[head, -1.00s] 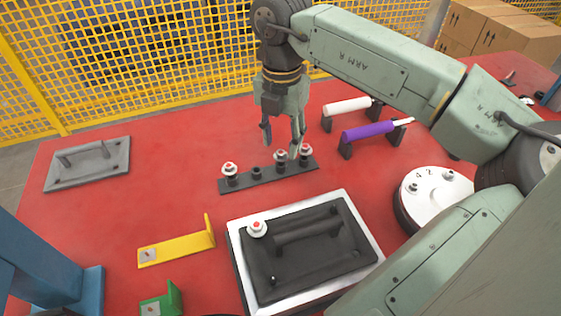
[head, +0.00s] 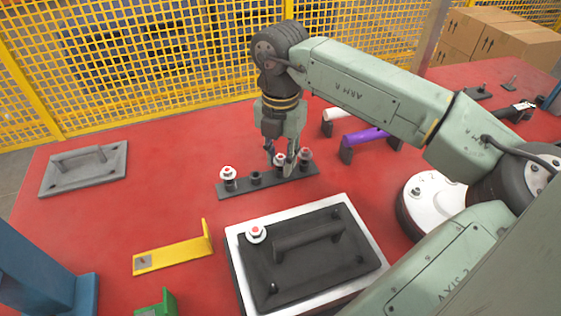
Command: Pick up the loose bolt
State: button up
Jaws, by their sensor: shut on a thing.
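The fingers partly hide this bolt. I cannot tell whether it is clear of its holder. Another bolt (head: 256,234) sits at the upper left of the black handled plate (head: 320,273).
An empty holder (head: 255,178) stands between bolts on the rack. White (head: 333,114) and purple (head: 364,136) handled tools lie on stands to the right. A yellow bracket (head: 172,255), a grey handled plate (head: 85,168) and a blue post (head: 45,275) are left. A yellow mesh fence (head: 150,60) stands behind.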

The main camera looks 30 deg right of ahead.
grip_shut()
